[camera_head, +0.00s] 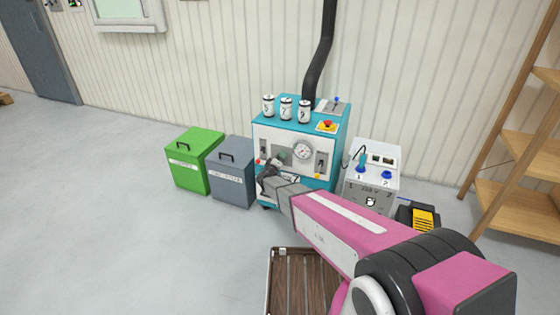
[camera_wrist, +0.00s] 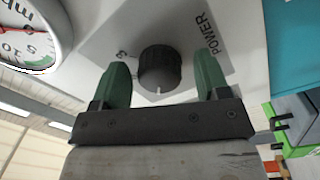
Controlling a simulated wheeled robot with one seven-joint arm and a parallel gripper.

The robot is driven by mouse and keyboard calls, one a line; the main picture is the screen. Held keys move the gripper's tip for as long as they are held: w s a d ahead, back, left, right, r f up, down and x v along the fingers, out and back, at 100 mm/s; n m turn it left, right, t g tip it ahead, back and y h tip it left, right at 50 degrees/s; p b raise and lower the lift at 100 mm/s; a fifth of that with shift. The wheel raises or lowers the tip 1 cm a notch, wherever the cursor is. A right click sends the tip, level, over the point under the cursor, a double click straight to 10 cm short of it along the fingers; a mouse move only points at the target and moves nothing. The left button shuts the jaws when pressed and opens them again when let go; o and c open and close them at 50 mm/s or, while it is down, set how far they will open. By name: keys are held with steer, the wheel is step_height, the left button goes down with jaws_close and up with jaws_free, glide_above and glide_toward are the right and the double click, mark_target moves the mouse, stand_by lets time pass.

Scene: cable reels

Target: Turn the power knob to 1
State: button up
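The black round power knob (camera_wrist: 160,70) sits on the white front panel, beside the label POWER, in the wrist view. Its white mark points toward the bottom of the picture. A digit partly shows at its upper left; other markings are hidden or unreadable. My gripper (camera_wrist: 160,60) is open, with one green finger on each side of the knob and a narrow gap showing on both sides. In the head view my gripper (camera_head: 272,165) is at the front of the teal machine (camera_head: 340,135) and hides the knob.
A round gauge (camera_head: 302,150) is close to my gripper. Several cans (camera_head: 286,108) stand on the machine. A green bin (camera_head: 190,165) and a grey bin (camera_head: 232,185) are at its left, a white power box (camera_head: 372,180) at its right. Wooden shelves (camera_head: 515,150) stand far right.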

steer(key=v, duration=1)
steer(key=shift+s+a, duration=0.15)
steer(key=shift+s, duration=0.25)
steer(key=s+d+r+m+g+h, duration=0.25)
steer(key=s+d+g, duration=0.3)
steer(key=d, duration=0.55)
steer(key=s+d+r+m+g+h, duration=0.1)
steer(key=s+d+m+g, duration=0.4)
steer(key=d, duration=0.7)
steer(key=s+d+r+g+y, duration=0.2)
steer(key=s+g+y, duration=0.1)
steer(key=s+y, duration=0.2)
steer(key=s+d+r+m+g+y, duration=0.1)
steer(key=s+d+r+g+y, duration=0.1)
steer(key=s+y, duration=0.3)
steer(key=s+r+g, duration=0.1)
steer(key=s, duration=0.2)
steer(key=shift+s+g, duration=0.35)
